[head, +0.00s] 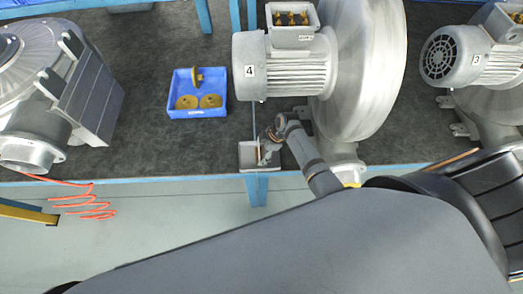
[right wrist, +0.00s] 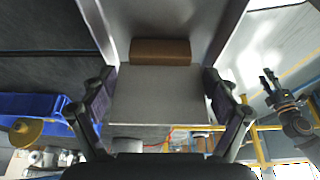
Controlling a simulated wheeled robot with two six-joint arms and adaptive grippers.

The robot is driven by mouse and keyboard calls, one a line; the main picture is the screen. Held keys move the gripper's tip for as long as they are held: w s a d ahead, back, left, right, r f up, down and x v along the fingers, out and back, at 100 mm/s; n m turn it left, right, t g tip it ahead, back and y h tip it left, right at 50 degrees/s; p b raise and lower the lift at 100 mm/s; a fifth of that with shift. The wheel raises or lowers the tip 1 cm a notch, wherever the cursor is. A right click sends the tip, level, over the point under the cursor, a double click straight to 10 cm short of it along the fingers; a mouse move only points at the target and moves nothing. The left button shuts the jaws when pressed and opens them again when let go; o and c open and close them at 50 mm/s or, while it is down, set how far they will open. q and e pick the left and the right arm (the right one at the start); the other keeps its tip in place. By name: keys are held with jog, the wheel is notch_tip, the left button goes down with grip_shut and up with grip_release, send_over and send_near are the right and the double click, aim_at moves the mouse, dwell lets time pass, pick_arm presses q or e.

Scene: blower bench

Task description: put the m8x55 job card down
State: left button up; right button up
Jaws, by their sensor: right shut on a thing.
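My right gripper (head: 266,148) is at the small grey bin (head: 247,166) on the front edge of the bench. In the right wrist view its two fingers (right wrist: 160,100) are shut on the sides of a flat pale grey panel (right wrist: 160,82), which I take to be the m8x55 job card. A brown block or band (right wrist: 160,52) shows at the card's far end, between the bin's grey walls. No print on the card is readable. A dark gripper (right wrist: 290,112), likely my left, shows at the right of the wrist view; its jaw state is unclear.
A blue tray (head: 198,112) with several brass-coloured discs stands to the left. The blower with motor 4 (head: 285,75) stands close behind and right of the bin. A grey housing (head: 90,95) is at far left. Dark bench top between tray and bin is clear.

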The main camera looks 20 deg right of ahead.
jog(key=o, duration=1)
jog(key=shift+s, duration=0.1)
jog(key=shift+o, duration=0.2)
jog(key=v, duration=1.2)
jog(key=shift+b, duration=0.45)
jog(key=shift+f, duration=0.1)
